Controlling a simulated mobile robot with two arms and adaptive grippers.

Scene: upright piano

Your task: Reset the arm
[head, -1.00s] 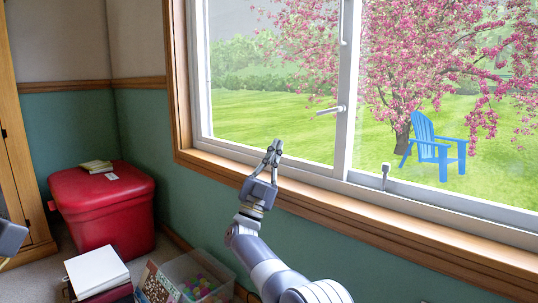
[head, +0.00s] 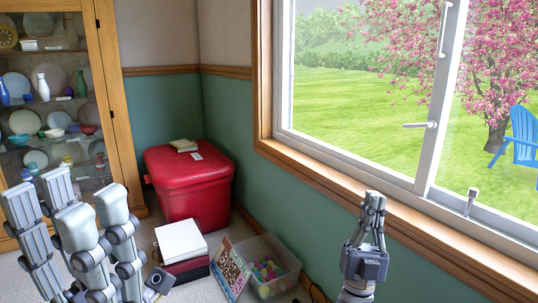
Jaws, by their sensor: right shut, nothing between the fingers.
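My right gripper (head: 373,203) is in the lower right of the head view, in front of the wooden window sill. Its fingers point up and are closed together with nothing between them. My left gripper (head: 68,208) is large and close at the lower left, its fingers pointing up. Its fingertips stand apart and hold nothing that I can see. Its lower part is cut off by the bottom edge.
The window (head: 421,135) with its sill is at the right. A red chest (head: 190,190), a white-topped box (head: 181,240), a leaning book (head: 230,268) and a clear bin (head: 287,281) stand on the floor. A display cabinet (head: 121,110) is at the left.

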